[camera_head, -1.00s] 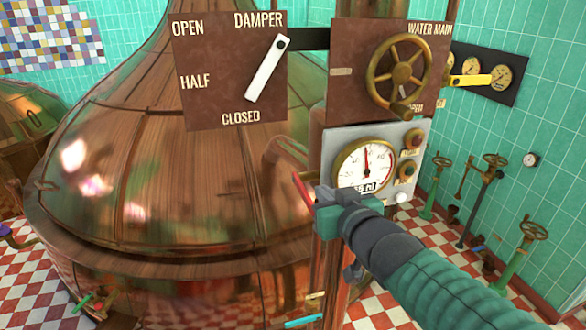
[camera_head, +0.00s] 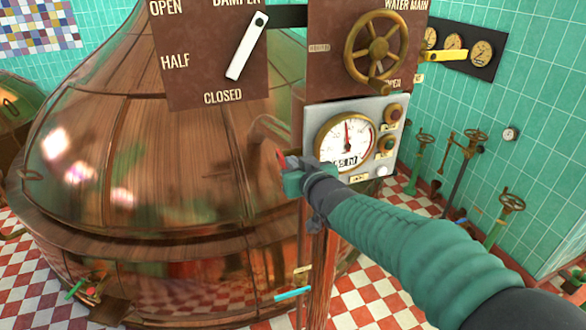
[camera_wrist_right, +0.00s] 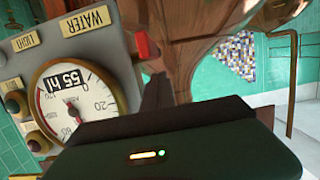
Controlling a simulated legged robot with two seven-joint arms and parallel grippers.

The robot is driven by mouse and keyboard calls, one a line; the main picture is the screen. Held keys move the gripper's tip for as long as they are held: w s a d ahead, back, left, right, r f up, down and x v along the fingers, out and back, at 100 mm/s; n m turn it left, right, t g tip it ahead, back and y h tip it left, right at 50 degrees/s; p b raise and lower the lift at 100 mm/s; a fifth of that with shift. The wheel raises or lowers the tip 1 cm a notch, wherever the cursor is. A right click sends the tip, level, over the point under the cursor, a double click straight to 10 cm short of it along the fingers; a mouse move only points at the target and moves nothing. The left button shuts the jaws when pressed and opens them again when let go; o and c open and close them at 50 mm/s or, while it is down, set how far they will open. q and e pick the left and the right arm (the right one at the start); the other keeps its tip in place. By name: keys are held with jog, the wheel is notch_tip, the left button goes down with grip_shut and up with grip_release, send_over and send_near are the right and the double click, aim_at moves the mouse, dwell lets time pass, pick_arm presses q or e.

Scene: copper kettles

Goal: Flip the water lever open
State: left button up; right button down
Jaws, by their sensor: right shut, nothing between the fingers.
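A light blue lever handle (camera_head: 293,294) lies nearly level low in the head view, below the gauge panel, beside a copper-coloured post. A small yellow plate (camera_head: 303,269) sits just above it; its lettering is too small to read, so I cannot confirm that this is the water lever. My right gripper (camera_head: 282,161) is shut and empty, well above that handle, left of the gauge panel (camera_head: 350,145) and in front of the copper kettle. In the right wrist view, a red part shows near the fingertips (camera_wrist_right: 146,48). My left gripper is out of view.
The damper board (camera_head: 207,70) and the water main wheel (camera_head: 376,49) are above my right gripper. The wrist view shows a WATER plate (camera_wrist_right: 86,20) on the gauge panel. Green valve stands (camera_head: 495,225) are at right. A green-handled lever (camera_head: 77,288) is at lower left.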

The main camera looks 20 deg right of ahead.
jog(key=shift+s+f, duration=0.25)
jog(key=shift+f, duration=0.45)
jog(key=shift+w+d+f, duration=0.2)
jog(key=shift+d+f, duration=0.05)
jog(key=shift+d, duration=0.1)
jog(key=shift+f, duration=0.1)
